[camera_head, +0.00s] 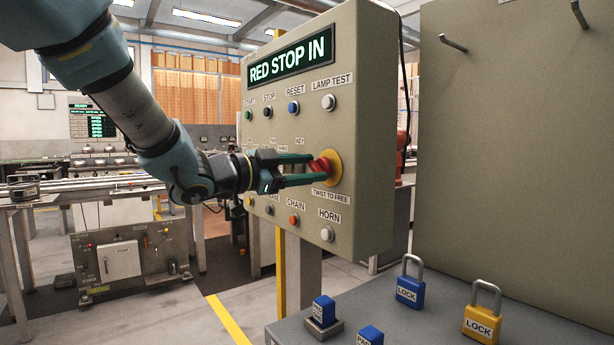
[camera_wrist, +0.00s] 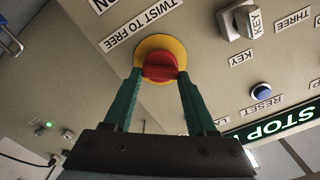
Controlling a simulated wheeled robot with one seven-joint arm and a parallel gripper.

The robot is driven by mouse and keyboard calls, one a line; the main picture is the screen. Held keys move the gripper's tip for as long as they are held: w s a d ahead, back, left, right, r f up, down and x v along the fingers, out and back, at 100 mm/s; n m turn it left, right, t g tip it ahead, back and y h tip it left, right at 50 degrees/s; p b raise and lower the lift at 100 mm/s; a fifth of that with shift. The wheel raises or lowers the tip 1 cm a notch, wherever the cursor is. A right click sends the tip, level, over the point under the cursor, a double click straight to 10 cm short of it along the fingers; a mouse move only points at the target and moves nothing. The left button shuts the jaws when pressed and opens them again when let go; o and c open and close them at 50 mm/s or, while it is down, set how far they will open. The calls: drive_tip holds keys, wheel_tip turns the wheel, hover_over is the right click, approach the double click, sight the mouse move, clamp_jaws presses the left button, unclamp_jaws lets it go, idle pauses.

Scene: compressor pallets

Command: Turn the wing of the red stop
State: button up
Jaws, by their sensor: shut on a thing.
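The red stop (camera_head: 319,167) sits on a round yellow plate (camera_head: 334,167) on the front of the beige control panel, above the label "TWIST TO FREE". My gripper (camera_head: 312,168) reaches it from the left with its two green fingers. In the wrist view the red wing (camera_wrist: 160,67) lies between the fingertips, and my gripper (camera_wrist: 160,76) is shut on it. The fingers cover part of the wing's sides. The panel's display (camera_head: 291,57) reads "RED STOP IN".
Buttons surround the stop: a white lamp test button (camera_head: 328,102) above and a horn button (camera_head: 327,234) below. A key switch (camera_wrist: 236,21) shows in the wrist view. Blue (camera_head: 410,285) and yellow (camera_head: 482,314) padlocks stand on the grey surface below right.

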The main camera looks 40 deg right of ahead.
idle(0.4)
drive_tip(key=o, duration=1.4)
drive_tip(key=a, duration=1)
drive_tip(key=shift+w+a, duration=0.3)
drive_tip(key=shift+a, duration=0.1)
